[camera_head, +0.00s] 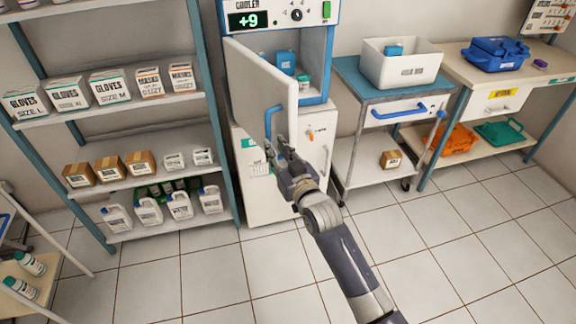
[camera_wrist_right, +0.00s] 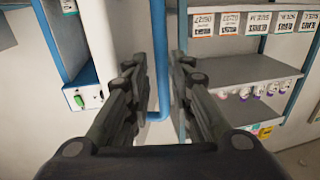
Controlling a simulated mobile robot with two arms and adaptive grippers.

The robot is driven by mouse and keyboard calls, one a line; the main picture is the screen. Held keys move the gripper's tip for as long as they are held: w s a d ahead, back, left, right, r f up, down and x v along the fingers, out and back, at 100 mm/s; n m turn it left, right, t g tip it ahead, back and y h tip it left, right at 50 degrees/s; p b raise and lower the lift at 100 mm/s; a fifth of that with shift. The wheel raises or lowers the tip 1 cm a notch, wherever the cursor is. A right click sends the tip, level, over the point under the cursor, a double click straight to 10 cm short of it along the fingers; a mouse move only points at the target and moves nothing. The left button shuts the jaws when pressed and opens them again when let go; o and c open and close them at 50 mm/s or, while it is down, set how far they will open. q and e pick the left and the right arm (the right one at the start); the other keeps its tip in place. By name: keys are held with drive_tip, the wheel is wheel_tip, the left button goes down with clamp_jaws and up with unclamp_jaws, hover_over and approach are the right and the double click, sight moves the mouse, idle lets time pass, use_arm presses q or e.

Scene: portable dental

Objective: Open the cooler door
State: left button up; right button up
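The cooler (camera_head: 317,42) with a green "+9" display stands at the top middle of the head view. Its white door (camera_head: 258,82) is swung part way out, hinged on the left. Inside, a blue item (camera_head: 286,62) and a small white bottle show. The blue door handle (camera_head: 268,122) is on the door's outer face near its free edge. My right gripper (camera_head: 281,148) is at the handle's lower end. In the wrist view, the handle (camera_wrist_right: 157,60) runs between the two spread fingers, with gaps beside it. Contact is not visible. My left gripper is not in view.
A shelf rack (camera_head: 115,186) with boxes and jugs stands to the left of the cooler. A cart (camera_head: 378,92) with a white bin (camera_head: 401,63) stands to the right, beside a table (camera_head: 498,78) with a blue case. The tiled floor in front is clear.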

drive_tip(key=v, duration=0.7)
drive_tip(key=shift+s, duration=0.1)
